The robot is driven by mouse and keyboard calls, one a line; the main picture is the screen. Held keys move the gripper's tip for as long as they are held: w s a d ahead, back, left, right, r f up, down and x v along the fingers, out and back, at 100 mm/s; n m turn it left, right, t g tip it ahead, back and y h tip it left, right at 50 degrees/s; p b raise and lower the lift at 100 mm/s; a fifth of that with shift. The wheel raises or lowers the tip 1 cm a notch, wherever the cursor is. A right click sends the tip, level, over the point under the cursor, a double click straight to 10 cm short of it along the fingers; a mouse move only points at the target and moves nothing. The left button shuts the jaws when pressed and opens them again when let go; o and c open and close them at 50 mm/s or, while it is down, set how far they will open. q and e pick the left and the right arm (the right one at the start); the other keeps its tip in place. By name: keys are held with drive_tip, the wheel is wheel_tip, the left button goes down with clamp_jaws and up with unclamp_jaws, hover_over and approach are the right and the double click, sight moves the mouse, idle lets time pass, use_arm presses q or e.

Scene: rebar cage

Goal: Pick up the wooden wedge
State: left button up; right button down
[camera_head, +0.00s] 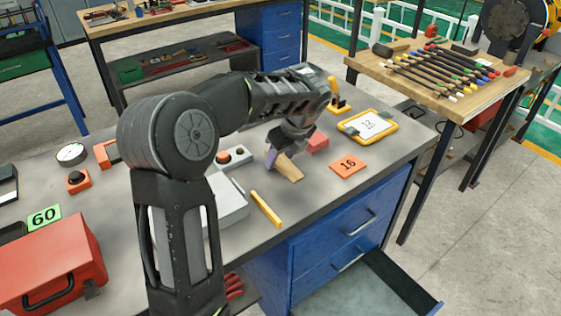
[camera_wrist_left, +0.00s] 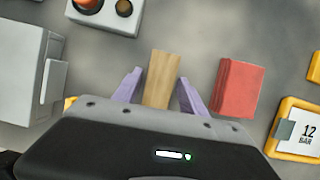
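The wooden wedge (camera_head: 289,168) is a light brown block at the grey workbench's right part. It shows in the left wrist view (camera_wrist_left: 162,80) between the two purple fingers of my left gripper (camera_wrist_left: 160,80). In the head view my left gripper (camera_head: 278,158) reaches down over the wedge, which partly hides behind it. The fingers stand on either side of the wedge, with a narrow gap visible on its left. Whether the right finger touches it I cannot tell. My right gripper is not in view.
A red block (camera_wrist_left: 238,88) lies close to the right of the wedge.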

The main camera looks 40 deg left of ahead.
sight(281, 159)
use_arm(q)
clamp_jaws()
drive_tip(key=shift+r, duration=0.1)
idle(0.4)
wheel_tip(281, 159, up, 10)
idle(0.4)
drive_tip(key=shift+r, duration=0.1)
idle(0.4)
